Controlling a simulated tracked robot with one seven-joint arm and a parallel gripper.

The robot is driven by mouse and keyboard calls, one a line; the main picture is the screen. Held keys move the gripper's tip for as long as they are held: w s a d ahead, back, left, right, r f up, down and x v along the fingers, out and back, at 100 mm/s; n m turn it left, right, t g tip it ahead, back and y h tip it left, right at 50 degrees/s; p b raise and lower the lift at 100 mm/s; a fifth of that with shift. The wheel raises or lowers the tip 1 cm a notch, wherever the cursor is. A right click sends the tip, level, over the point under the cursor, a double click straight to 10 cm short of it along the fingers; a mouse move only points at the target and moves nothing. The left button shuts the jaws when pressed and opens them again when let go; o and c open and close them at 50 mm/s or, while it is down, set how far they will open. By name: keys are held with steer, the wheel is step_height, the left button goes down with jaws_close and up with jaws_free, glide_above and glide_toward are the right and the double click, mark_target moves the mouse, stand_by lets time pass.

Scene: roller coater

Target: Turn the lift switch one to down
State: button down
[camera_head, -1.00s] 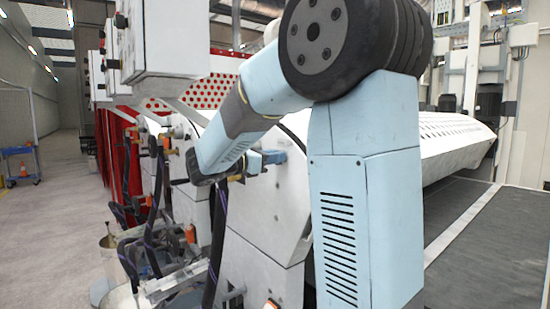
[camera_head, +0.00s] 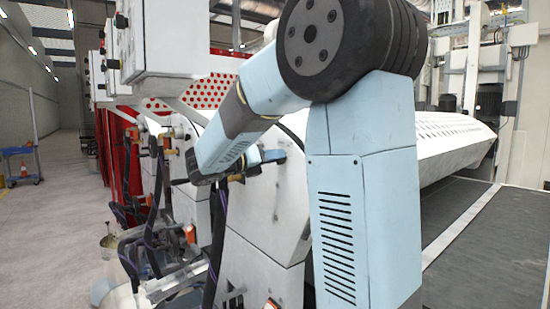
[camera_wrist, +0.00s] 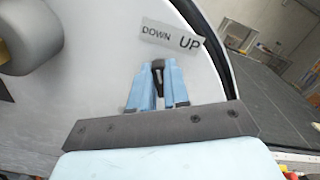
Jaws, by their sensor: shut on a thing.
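The lift switch (camera_wrist: 157,66) is a small black knob on a white machine panel in the wrist view. A label reading DOWN and UP (camera_wrist: 172,38) sits just beyond it, DOWN to the left and UP to the right. My gripper (camera_wrist: 159,80) has its two blue fingers on either side of the knob, shut on it. The fingers partly cover the switch, and its exact pointing direction is hard to tell. In the head view, my gripper (camera_head: 272,157) is at the white machine's side panel, and the switch is too small to make out there.
A grey round part (camera_wrist: 30,35) protrudes from the panel at the upper left of the wrist view. White control boxes (camera_head: 160,40) hang at the upper left of the head view. Black hoses (camera_head: 218,235) run below my arm. Open floor (camera_head: 50,230) lies to the left.

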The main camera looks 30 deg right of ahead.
steer(key=shift+w+a+n, duration=0.15)
steer(key=shift+a+n, duration=0.05)
steer(key=shift+n, duration=0.1)
steer(key=c, duration=1.4)
jaws_free()
steer(key=o, duration=0.3)
steer(key=shift+d, duration=0.1)
steer(key=s+a, duration=0.2)
steer(key=a, duration=1.1)
steer(key=shift+s+a, duration=0.3)
steer(key=shift+a, duration=0.05)
steer(key=shift+f, duration=0.1)
